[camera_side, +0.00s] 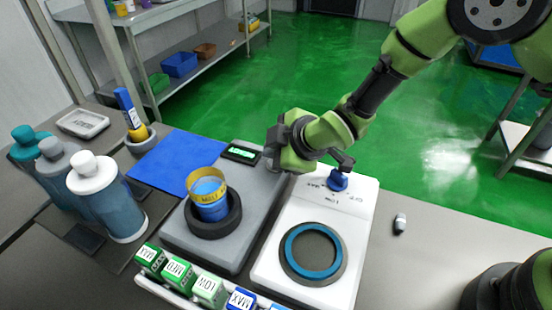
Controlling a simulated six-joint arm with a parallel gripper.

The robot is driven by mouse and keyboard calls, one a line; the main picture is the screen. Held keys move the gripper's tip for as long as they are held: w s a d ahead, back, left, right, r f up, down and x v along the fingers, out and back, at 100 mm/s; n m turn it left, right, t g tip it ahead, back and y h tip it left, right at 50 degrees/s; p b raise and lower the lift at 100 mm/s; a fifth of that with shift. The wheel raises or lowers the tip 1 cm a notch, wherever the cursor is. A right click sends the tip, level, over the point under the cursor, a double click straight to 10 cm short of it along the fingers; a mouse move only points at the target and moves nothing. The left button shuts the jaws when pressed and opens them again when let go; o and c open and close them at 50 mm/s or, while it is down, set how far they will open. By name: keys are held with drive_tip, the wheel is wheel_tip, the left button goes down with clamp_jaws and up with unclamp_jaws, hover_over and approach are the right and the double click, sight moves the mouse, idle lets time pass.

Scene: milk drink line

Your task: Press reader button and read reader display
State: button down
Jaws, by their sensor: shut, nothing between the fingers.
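The grey reader (226,247) stands in the middle of the bench. Its small display (240,154) at the far end is lit green, with characters too small to read. A cup with a yellow band and blue lower part (209,198) stands in the reader's dark ring (232,220). My gripper (271,165) is shut and empty, at the reader's far right corner just right of the display. The reader button is not visible; my gripper covers that corner. I cannot tell whether the fingertips touch it.
A white device (350,255) with a blue knob (337,180) and blue ring (288,262) stands close on the right. Labelled blocks (178,270) line the front. Several bottles (105,195) and a blue mat (172,160) are left. A small grey-white item (400,222) lies right.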

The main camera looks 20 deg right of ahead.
drive_tip(key=shift+a+f, duration=0.1)
drive_tip(key=shift+f, duration=0.45)
idle(0.9)
drive_tip(key=shift+r, duration=0.1)
drive_tip(key=shift+s+r, duration=0.1)
drive_tip(key=shift+r, duration=0.3)
drive_tip(key=shift+r, duration=2.55)
